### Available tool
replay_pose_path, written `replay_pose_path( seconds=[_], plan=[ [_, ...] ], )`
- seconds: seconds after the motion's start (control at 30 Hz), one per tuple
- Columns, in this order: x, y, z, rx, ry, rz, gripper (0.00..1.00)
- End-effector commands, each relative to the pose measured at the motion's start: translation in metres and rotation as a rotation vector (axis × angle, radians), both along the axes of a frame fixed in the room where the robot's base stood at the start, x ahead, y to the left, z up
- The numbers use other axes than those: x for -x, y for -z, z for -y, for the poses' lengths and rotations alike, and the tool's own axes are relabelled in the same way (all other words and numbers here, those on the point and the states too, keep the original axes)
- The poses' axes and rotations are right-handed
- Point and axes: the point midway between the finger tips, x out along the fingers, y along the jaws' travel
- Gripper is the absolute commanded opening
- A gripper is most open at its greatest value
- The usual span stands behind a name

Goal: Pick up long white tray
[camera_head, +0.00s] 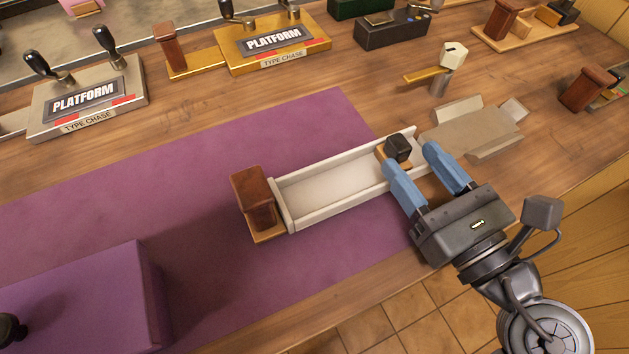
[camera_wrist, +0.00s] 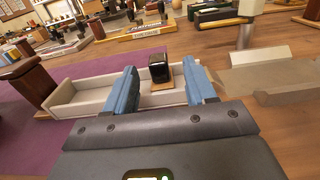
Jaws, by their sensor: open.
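The long white tray (camera_head: 330,188) lies across the right end of the purple mat, open side up. In the wrist view the tray (camera_wrist: 90,84) runs behind my fingers. A brown wooden block on a base (camera_head: 254,198) stands at its left end. A small black block on a wooden base (camera_head: 397,148) sits at its right part. My gripper (camera_head: 410,165) is open, with its blue fingers apart near the tray's right end. In the wrist view my gripper (camera_wrist: 162,85) has the black block showing between its fingertips. I cannot tell whether the fingers touch the tray.
A beige angled metal piece (camera_head: 472,132) lies just right of the tray. A purple box (camera_head: 90,300) stands at the lower left on the purple mat (camera_head: 180,190). Platform fixtures (camera_head: 270,45) line the back.

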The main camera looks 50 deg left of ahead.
Motion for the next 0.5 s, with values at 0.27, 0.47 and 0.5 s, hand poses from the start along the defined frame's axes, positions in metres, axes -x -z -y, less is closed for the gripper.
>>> replay_pose_path(
  seconds=[0.27,0.47,0.5],
  plan=[
    [-0.010,-0.005,-0.033,-0.001,-0.003,0.000,0.55],
    [-0.015,-0.004,-0.048,0.000,0.000,-0.001,0.55],
    [-0.015,-0.003,-0.048,0.000,0.000,-0.001,0.55]
  ],
)
